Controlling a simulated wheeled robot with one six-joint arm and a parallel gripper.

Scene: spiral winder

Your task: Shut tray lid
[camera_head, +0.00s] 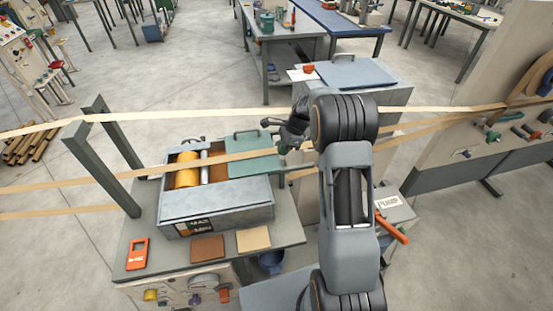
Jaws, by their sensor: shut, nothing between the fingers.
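The grey tray (215,205) stands on the bench at the left of centre, with a MAX/MIN label on its front. Its green lid (250,165) lies over the right part of the tray, with a handle (248,133) at its back edge. The left part is open and shows a yellow roller (187,172) and a pale roller beside it. My gripper (276,136) is shut and empty, at the lid's back right corner. I cannot tell whether it touches the lid. My arm comes in from the lower right and hides what lies behind it.
Tan bands (130,115) run across the view, one passing over the tray and lid. A grey post frame (100,165) stands left of the tray. An orange tag (138,253), a brown pad (207,247) and a tan pad (253,239) lie in front. An orange lever (391,229) is at right.

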